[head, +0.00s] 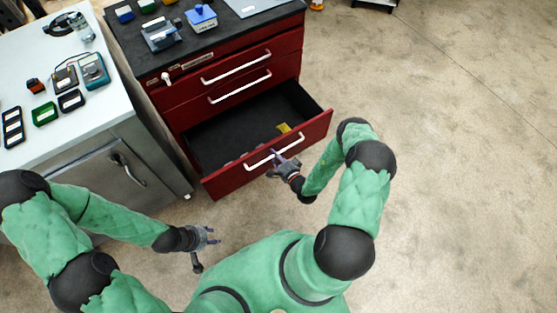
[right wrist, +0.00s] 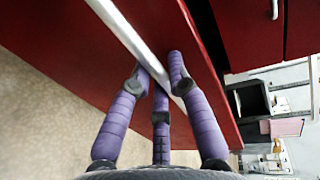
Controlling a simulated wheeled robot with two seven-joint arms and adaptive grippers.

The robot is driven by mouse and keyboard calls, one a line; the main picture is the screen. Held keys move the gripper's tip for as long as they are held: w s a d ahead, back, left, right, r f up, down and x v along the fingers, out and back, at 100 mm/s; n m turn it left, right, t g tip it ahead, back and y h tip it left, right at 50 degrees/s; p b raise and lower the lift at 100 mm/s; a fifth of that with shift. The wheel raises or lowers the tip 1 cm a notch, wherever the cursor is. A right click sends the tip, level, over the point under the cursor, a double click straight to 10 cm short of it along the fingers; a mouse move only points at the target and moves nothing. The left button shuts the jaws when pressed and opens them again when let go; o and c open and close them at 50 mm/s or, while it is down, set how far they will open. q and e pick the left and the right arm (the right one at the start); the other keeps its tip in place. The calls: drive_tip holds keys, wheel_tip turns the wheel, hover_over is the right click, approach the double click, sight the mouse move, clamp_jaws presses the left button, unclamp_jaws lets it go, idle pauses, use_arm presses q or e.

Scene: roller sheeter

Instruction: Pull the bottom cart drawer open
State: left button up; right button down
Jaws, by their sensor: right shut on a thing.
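The red cart (head: 185,112) stands at the top middle of the head view. Its bottom drawer (head: 227,179) is pulled well out, and its dark inside shows, with a small yellow item in it. My right gripper (head: 281,163) is at the drawer's white handle (head: 259,161). In the right wrist view its purple fingers (right wrist: 160,80) are shut around the handle bar (right wrist: 125,32), close to the red drawer front (right wrist: 85,45). My left gripper (head: 212,237) hangs over the floor at lower left, away from the cart; its finger opening is too small to tell.
The two drawers above, with white handles (head: 240,88), are shut. A grey cabinet (head: 130,165) with a light top stands left of the cart, with several small boxes and devices on it. Several items lie on the cart's black top (head: 225,40). The concrete floor (head: 460,150) at right is clear.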

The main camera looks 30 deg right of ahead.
drive_tip(key=c, duration=1.4)
unclamp_jaws()
drive_tip(key=v, duration=1.2)
